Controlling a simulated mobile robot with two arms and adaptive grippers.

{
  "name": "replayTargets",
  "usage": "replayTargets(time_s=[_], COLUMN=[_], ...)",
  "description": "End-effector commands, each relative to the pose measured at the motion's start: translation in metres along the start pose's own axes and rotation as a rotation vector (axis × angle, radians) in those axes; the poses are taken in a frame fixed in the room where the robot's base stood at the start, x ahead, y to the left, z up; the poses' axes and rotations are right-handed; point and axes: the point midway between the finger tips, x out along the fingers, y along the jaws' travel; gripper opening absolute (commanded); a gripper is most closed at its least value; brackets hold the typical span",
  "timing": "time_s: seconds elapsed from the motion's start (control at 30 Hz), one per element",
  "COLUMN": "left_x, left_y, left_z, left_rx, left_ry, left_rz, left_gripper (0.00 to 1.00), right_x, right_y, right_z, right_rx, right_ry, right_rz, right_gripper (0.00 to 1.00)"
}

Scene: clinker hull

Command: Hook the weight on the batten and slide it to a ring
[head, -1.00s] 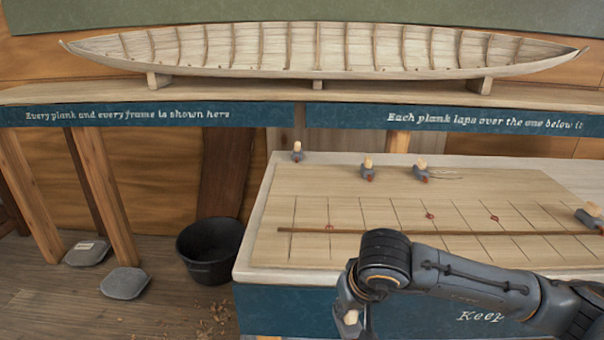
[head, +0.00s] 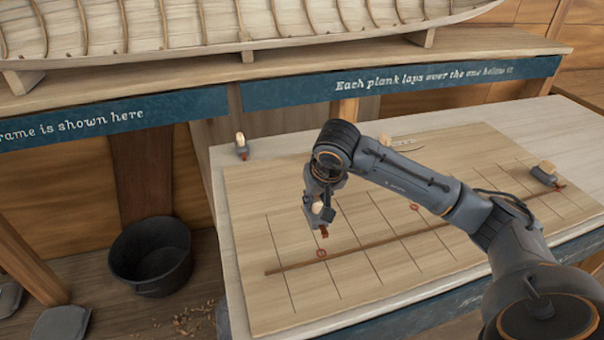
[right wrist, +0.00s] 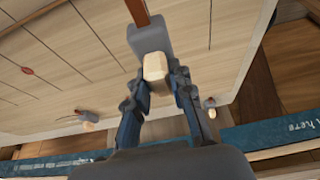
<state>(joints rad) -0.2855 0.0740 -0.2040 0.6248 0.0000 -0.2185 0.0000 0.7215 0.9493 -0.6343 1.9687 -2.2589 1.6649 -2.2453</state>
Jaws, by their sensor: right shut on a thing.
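My right gripper (head: 322,207) is shut on a grey weight with a cream block on top (right wrist: 155,68). It holds the weight over the drawing board, left of centre. A reddish-brown piece (right wrist: 137,12) sticks out at the weight's front. In the head view its tip appears just behind the brown batten (head: 370,243), with a gap in the picture; I cannot tell the height. The batten lies slantwise across the board. One red ring (head: 322,253) is beside its left part, another (head: 415,208) farther right. My left gripper is not in view.
Another weight (head: 241,147) stands at the board's back left, and one (head: 543,173) at the batten's right end. A cream top (head: 385,140) shows behind my arm, which hides part of the board. A black bucket (head: 150,255) is on the floor left.

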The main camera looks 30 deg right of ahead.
Motion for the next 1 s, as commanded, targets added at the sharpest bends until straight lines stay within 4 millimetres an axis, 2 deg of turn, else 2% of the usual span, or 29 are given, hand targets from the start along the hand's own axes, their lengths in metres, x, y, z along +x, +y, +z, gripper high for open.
replayTargets(time_s=[0.2,0.4,0.7,1.0], left_x=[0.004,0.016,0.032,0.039], left_y=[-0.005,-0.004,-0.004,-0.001], left_z=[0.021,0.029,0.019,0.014], left_rx=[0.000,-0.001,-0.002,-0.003], left_ry=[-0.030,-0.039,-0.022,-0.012], left_rz=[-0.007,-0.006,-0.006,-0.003], left_gripper=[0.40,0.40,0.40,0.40], right_x=[0.008,0.028,0.055,0.068], right_y=[0.003,0.003,0.003,0.002], right_z=[0.002,0.010,0.022,0.027], right_rx=[0.005,0.005,0.005,0.004], right_ry=[0.001,0.001,0.002,0.004], right_rz=[0.002,0.002,0.001,0.001], right_gripper=[0.00,0.00,0.00,0.00])
